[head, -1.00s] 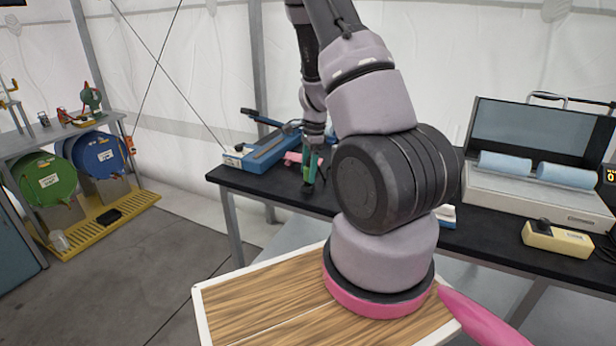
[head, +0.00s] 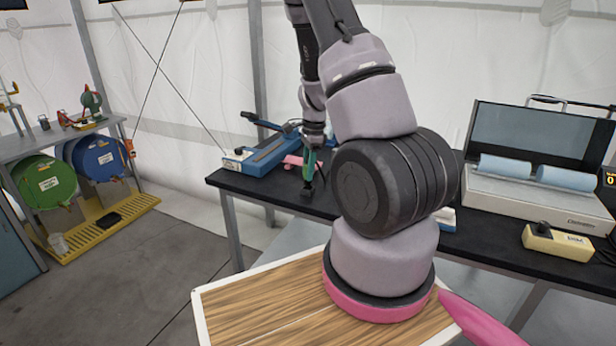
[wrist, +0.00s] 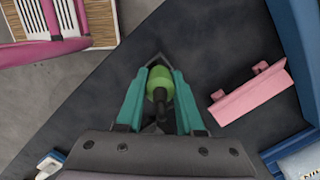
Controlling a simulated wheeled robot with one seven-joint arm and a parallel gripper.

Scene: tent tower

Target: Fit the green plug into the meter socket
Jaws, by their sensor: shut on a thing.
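The green plug (wrist: 160,80) is between the teal fingers of my gripper (wrist: 159,72) in the wrist view, with a dark stem or cable toward the palm. The gripper is shut on it. In the head view my gripper (head: 309,168) points down over the left part of the black table (head: 258,187); the plug is not clear there. I cannot pick out the meter socket with certainty in either view.
A pink bracket-like piece (wrist: 250,93) lies right of the gripper in the wrist view. A blue device (head: 268,152) stands at the table's left end. A yellow box (head: 556,241) and a grey case (head: 540,193) sit at the right. My arm hides the table's middle.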

